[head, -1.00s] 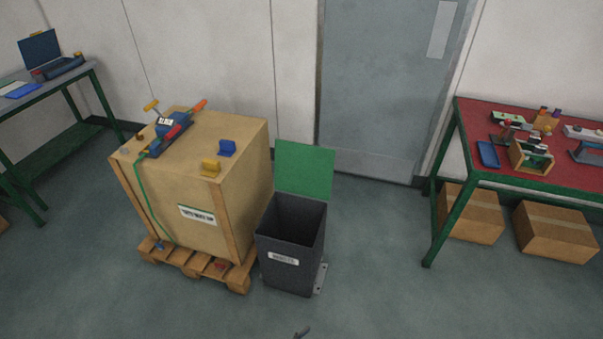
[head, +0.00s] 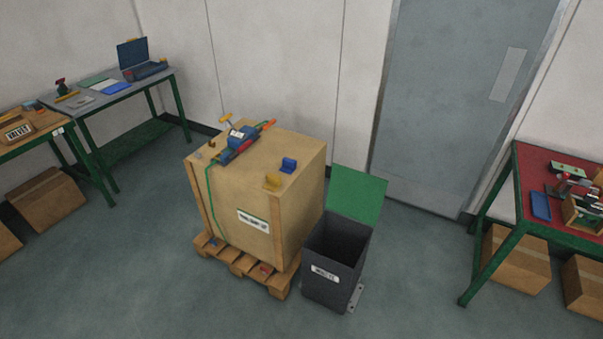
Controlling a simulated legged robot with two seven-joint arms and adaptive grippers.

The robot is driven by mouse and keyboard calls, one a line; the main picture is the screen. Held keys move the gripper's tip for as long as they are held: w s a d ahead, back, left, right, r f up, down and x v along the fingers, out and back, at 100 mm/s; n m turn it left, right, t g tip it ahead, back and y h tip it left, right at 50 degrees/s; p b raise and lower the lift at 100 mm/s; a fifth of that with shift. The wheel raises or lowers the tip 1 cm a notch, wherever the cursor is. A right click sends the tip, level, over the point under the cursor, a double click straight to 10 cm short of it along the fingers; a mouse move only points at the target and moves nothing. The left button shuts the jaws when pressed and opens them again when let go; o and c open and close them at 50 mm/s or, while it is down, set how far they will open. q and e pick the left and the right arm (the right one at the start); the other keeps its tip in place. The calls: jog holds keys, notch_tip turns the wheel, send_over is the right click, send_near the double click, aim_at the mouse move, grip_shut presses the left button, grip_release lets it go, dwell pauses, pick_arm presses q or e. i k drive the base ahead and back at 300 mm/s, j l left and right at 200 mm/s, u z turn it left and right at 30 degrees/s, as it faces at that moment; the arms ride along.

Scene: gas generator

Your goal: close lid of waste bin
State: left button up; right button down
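The waste bin (head: 328,281) is a dark grey box with a white label on its front, standing on the floor right of the middle. Its green lid (head: 357,193) stands up open at the back of the bin, and the dark inside shows from above. Neither of my grippers shows in the head view.
A wooden crate (head: 243,225) on a pallet (head: 245,264) stands close beside the bin on its left, with tools on top. A red-topped table (head: 530,158) with cardboard boxes (head: 517,262) under it is at the right. A grey door (head: 455,100) is behind. Floor in front is free.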

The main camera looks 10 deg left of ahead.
aim_at(358, 195)
jog(key=i+l+u, duration=0.2)
jog(key=u, duration=0.2)
jog(key=i+l+u, duration=0.2)
jog(key=l+u, duration=0.2)
jog(key=i+l+u, duration=0.1)
jog(key=l+u, duration=1.05)
jog(key=l, duration=0.15)
